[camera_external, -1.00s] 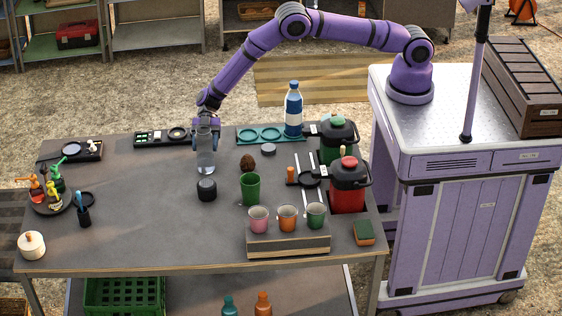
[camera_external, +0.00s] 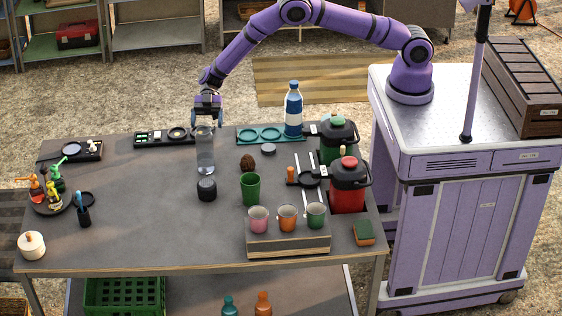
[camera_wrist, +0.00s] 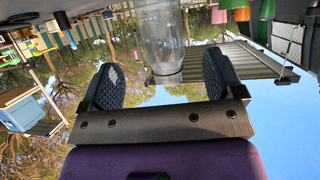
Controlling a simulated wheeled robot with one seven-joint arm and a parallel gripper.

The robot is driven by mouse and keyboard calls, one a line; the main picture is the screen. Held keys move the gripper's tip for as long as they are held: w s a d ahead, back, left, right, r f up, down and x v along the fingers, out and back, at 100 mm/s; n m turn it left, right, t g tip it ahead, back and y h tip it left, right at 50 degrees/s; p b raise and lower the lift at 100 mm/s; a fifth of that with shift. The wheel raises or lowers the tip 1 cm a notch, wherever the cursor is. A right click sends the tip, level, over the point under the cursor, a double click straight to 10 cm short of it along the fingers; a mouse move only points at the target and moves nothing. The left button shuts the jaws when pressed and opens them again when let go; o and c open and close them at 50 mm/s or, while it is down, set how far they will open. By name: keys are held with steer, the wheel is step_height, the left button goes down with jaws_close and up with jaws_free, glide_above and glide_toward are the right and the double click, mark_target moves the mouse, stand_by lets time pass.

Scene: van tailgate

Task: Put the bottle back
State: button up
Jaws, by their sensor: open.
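A white bottle with a blue cap and blue base (camera_external: 293,110) stands upright at the right end of a teal rack (camera_external: 246,134); the other round places of the rack look empty. A clear, cylindrical vessel (camera_external: 205,152) stands upright on the table, left of the rack. My gripper (camera_external: 207,119) is open and empty, just behind and above the clear vessel. In the wrist view the two blue finger pads of my gripper (camera_wrist: 163,82) are spread apart, with the clear vessel (camera_wrist: 160,38) beyond the gap between them.
A black round container (camera_external: 207,189) stands just in front of the clear vessel. A green cup (camera_external: 250,188), a red jug (camera_external: 348,185) and a green jug (camera_external: 338,128) stand to the right. The table's left middle is clear.

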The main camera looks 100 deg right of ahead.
steer(key=shift+v, duration=1.6)
steer(key=w+d+r+m+t+h, duration=0.15)
steer(key=r+t, duration=0.35)
steer(key=r, duration=0.7)
steer(key=w+d+r+m+t+h, duration=0.1)
steer(key=d+r+m+t+h, duration=0.25)
steer(key=r, duration=0.75)
steer(key=s+d+r+m+t+h, duration=0.2)
steer(key=s+d+r+h, duration=0.1)
steer(key=s+r, duration=0.3)
steer(key=s+d+r+m+t+h, duration=0.1)
steer(key=s+d+r+m+h, duration=0.15)
steer(key=r, duration=0.55)
steer(key=s+d+r+m+g+h, duration=0.1)
steer(key=s+d+r+m+h, duration=0.15)
steer(key=s, duration=0.85)
steer(key=s+d+r+m+g+h, duration=0.1)
steer(key=s+r+m+g+h, duration=0.15)
steer(key=s, duration=0.85)
steer(key=s+a+f+m+g+y, duration=0.1)
steer(key=s+a+f+g, duration=0.1)
steer(key=s, duration=1.1)
steer(key=s+a+f+m+g+y, duration=0.1)
steer(key=s+f, duration=0.4)
steer(key=s, duration=0.8)
steer(key=shift+s+a+f+g, duration=0.15)
steer(key=shift+s+a+g, duration=0.15)
steer(key=shift+a+g, duration=0.35)
